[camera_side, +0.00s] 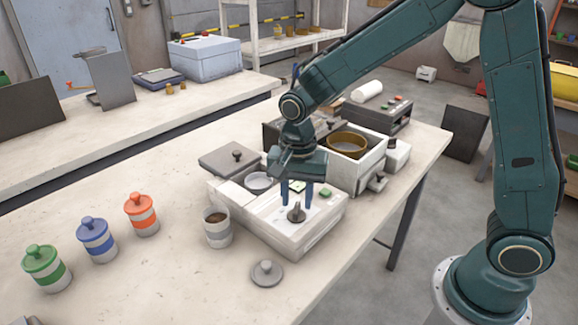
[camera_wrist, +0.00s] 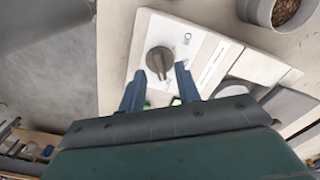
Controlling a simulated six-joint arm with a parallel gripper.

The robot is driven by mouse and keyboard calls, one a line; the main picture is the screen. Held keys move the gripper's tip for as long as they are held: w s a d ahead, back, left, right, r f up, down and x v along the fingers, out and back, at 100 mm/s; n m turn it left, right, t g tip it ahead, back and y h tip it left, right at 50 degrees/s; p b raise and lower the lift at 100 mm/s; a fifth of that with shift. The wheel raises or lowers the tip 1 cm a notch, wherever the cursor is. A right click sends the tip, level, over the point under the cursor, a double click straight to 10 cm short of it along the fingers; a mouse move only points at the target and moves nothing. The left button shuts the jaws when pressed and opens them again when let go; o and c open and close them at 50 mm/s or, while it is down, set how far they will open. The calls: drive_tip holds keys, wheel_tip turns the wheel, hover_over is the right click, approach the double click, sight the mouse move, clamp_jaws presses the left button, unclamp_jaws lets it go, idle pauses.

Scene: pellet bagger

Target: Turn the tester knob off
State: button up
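The tester (camera_side: 310,236) is a low white box near the front edge of the bench. Its dark grey round knob (camera_side: 296,213) stands on the top face, and in the wrist view the knob (camera_wrist: 159,60) shows a raised grip bar running roughly up and down the picture. A small dark mark sits on the panel right of the knob. My gripper (camera_side: 297,198) points down over the tester with its two blue fingers apart. In the wrist view my gripper (camera_wrist: 160,78) has its fingertips either side of the knob's near end; I cannot tell whether they touch it.
A cup of brown pellets (camera_side: 217,228) and a grey lid (camera_side: 266,273) stand close to the tester. Green (camera_side: 43,268), blue (camera_side: 96,240) and orange (camera_side: 141,215) lidded jars are at the left. A white machine with a brass ring (camera_side: 347,145) stands behind.

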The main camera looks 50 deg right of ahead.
drive_tip(key=shift+f, duration=0.95)
drive_tip(key=shift+c, duration=0.4)
clamp_jaws()
